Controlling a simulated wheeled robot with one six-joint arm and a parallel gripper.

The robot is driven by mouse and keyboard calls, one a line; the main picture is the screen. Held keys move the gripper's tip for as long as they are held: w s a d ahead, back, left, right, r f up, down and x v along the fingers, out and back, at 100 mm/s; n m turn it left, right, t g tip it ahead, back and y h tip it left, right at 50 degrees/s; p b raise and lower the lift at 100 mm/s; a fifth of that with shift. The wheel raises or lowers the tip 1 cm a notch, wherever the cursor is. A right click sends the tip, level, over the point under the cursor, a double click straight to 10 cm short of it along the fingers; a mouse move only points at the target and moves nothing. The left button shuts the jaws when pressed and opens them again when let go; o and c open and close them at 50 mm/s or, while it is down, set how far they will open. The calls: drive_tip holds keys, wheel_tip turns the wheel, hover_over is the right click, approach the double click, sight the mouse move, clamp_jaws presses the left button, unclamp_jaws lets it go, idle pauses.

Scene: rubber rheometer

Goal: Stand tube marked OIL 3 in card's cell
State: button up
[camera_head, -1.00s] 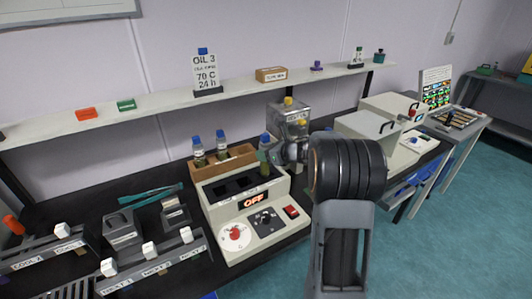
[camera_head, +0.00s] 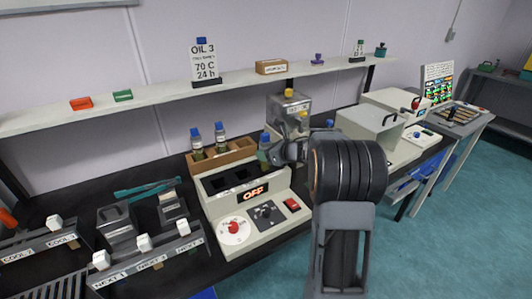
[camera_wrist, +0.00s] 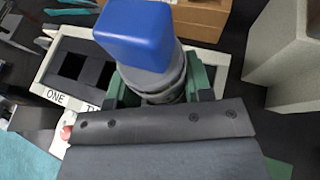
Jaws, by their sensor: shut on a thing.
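My gripper (camera_head: 272,152) is shut on a blue-capped tube (camera_head: 265,138), held by its upper part. In the wrist view the blue cap (camera_wrist: 135,32) stands between the green jaws (camera_wrist: 165,90). The tube is over the right back part of the heater block (camera_head: 232,210), whose display reads OFF. Two dark open cells (camera_wrist: 72,65) show, one marked ONE; the area under the tube is hidden. The card (camera_head: 204,62) on the shelf reads OIL 3, 70 C, 24 h; its small line is unreadable. No marking is readable on the held tube.
A wooden rack (camera_head: 240,146) behind the block holds two blue-capped tubes (camera_head: 220,138). A grey metal device (camera_head: 290,112) stands close behind my gripper.

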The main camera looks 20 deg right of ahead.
drive_tip(key=shift+f+b, duration=1.35)
drive_tip(key=o, duration=1.3)
drive_tip(key=shift+o, duration=0.2)
drive_tip(key=shift+s, duration=0.1)
drive_tip(key=v, duration=1.3)
drive_tip(key=shift+s+d+b, duration=0.2)
drive_tip(key=shift+s+b, duration=0.1)
drive_tip(key=shift+b, duration=0.05)
drive_tip(key=shift+r, duration=0.1)
